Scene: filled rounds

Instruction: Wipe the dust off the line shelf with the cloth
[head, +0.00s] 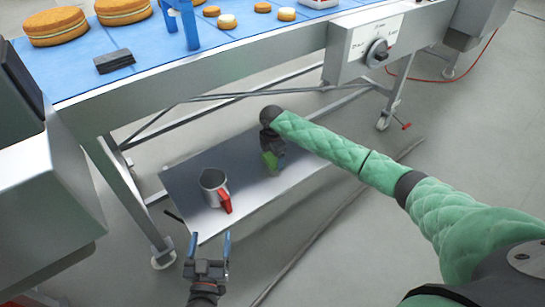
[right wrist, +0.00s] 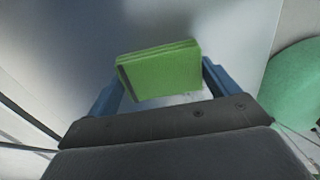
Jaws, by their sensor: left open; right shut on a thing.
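The line shelf (head: 270,198) is a grey metal sheet low under the conveyor frame. My right arm reaches down over it, and my right gripper (head: 271,150) is shut on a green cloth (head: 269,160). The cloth is a folded green pad; it also shows between the blue fingers in the right wrist view (right wrist: 165,72), over the shelf surface (right wrist: 225,30). I cannot tell whether it touches the shelf. A faint pale patch shows just beyond the fingers, perhaps dust. My left gripper (head: 209,252) is open and empty in front of the shelf's near left corner.
Above is a conveyor with a blue belt (head: 150,50), carrying cakes and a dark block (head: 114,61). A control box with a knob (head: 377,53) hangs at its front. Frame legs flank the shelf.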

